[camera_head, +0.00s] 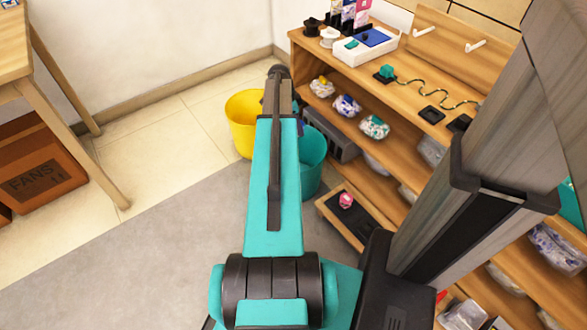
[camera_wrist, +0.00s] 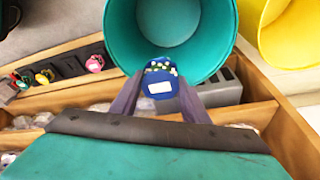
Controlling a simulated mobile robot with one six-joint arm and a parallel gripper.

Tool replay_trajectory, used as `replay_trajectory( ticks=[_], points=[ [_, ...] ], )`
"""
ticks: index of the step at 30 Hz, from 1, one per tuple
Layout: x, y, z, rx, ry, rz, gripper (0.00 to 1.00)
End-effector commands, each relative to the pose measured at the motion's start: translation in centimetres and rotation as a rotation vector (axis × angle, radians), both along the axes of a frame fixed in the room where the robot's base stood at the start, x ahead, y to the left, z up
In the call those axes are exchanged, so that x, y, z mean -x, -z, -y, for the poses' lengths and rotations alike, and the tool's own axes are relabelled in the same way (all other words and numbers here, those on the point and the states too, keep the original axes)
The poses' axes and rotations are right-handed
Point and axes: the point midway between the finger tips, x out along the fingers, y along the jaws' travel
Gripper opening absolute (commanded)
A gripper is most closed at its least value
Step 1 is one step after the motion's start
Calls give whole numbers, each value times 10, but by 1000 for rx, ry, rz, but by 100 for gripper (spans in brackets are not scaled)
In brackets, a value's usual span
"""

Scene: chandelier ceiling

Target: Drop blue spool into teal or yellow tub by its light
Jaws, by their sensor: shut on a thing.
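My gripper (camera_wrist: 159,93) is shut on the blue spool (camera_wrist: 157,104), which has a white label and pale speckles at its far end. In the wrist view the spool overlaps the near rim of the teal tub (camera_wrist: 121,40); whether it is over the opening I cannot tell. The yellow tub (camera_wrist: 263,28) is to the right there. In the head view the yellow tub (camera_head: 240,125) stands left of my arm and the teal tub (camera_head: 314,165) right of it, partly hidden. The spool is hidden behind my arm in the head view. I cannot make out a lit light.
A wooden shelf unit (camera_head: 345,78) with bagged items stands right of the tubs. A low tray holds a pink item (camera_head: 346,200) on a dark pad. A table (camera_head: 17,65) and a cardboard box (camera_head: 38,180) are at left. Floor between is clear.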

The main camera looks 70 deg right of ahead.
Motion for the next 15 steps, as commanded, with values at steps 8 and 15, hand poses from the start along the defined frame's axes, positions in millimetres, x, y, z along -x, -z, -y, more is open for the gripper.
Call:
replay_trajectory(
  ticks=[8, 15],
  points=[
    [0, 27, 0, 0, 0, 0, 14],
    [0, 46, 0, 0, -1, 0, 14]
  ],
)
